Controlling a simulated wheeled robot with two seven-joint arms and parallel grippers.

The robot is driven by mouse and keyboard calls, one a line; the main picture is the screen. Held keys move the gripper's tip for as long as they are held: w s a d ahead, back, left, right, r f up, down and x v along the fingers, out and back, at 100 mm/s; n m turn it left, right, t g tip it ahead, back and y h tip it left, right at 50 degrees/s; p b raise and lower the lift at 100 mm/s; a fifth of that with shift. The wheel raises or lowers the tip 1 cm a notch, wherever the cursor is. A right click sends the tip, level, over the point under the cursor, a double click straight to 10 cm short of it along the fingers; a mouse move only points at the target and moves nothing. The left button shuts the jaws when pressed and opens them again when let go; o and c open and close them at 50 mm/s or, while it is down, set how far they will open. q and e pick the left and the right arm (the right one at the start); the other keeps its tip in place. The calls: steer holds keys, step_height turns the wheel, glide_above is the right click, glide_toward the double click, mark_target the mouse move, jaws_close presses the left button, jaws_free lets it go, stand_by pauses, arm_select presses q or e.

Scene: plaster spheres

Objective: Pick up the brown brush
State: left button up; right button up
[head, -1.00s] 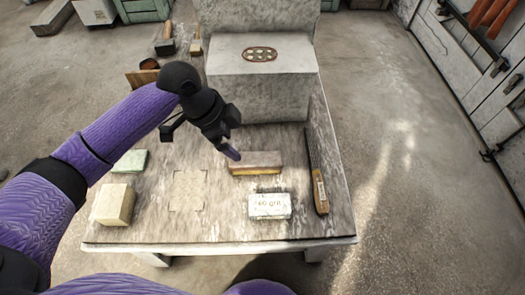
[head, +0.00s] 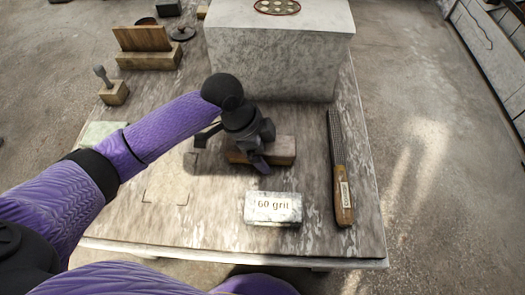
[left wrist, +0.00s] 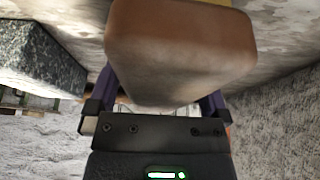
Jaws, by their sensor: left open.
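The brown brush (head: 284,150) lies flat on the stone-look table, in front of the large grey block, and is partly covered by my left gripper in the head view. My left gripper (head: 246,158) is open, pointing down right at the brush's left part. In the left wrist view the brush (left wrist: 180,45) looms large as a smooth brown block between the fingers of my left gripper (left wrist: 158,100), hiding part of them. I cannot tell whether the fingers touch it. My right gripper is not in view.
A 60 grit block (head: 273,208) lies just in front of the brush. A wooden-handled rasp (head: 341,180) lies to the right. The grey block (head: 280,55) stands close behind. A green pad (head: 103,133) is at left, partly behind my arm.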

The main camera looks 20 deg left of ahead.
arm_select(q)
steer(key=shift+r, duration=0.15)
steer(key=c, duration=1.3)
steer(key=shift+o, duration=0.2)
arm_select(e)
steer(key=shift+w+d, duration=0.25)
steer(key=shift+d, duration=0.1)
arm_select(q)
steer(key=shift+r+p, duration=0.1)
steer(key=shift+p, duration=0.2)
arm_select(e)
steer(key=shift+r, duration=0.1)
arm_select(q)
step_height(320, 180, up, 10)
steer(key=p, duration=0.6)
steer(key=shift+r, duration=0.15)
steer(key=shift+f, duration=0.25)
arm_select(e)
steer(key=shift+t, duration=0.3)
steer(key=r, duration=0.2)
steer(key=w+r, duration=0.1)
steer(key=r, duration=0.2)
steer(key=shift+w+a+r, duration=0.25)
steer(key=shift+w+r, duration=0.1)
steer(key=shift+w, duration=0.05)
